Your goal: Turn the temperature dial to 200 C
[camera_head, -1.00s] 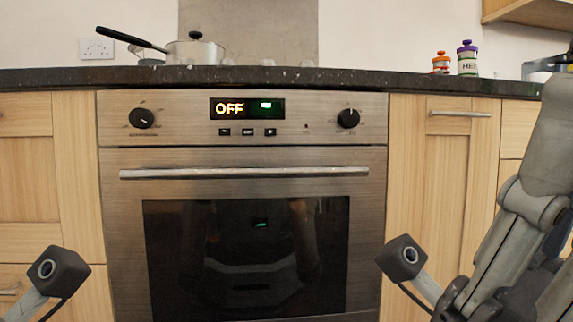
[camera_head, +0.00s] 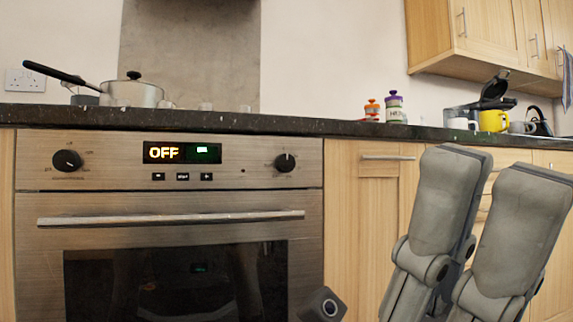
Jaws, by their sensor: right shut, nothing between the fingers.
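A steel oven (camera_head: 180,202) stands at the left. Its panel has two round black dials, a left dial (camera_head: 67,160) and a right dial (camera_head: 285,162); their markings are too small to read, so I cannot tell which sets temperature. The right dial's pale pointer mark faces about upward. The display (camera_head: 182,152) between them reads OFF, with a small green sign beside it. My right gripper (camera_head: 498,165) is raised at the lower right, in front of the cupboards, right of both dials and apart from them. My left gripper is out of view.
The oven's bar handle (camera_head: 175,218) sticks out below the dials. A dark countertop (camera_head: 290,124) overhangs above. It bears a pan (camera_head: 132,92), two jars (camera_head: 394,107) and a yellow mug (camera_head: 493,120). The space before the panel is clear.

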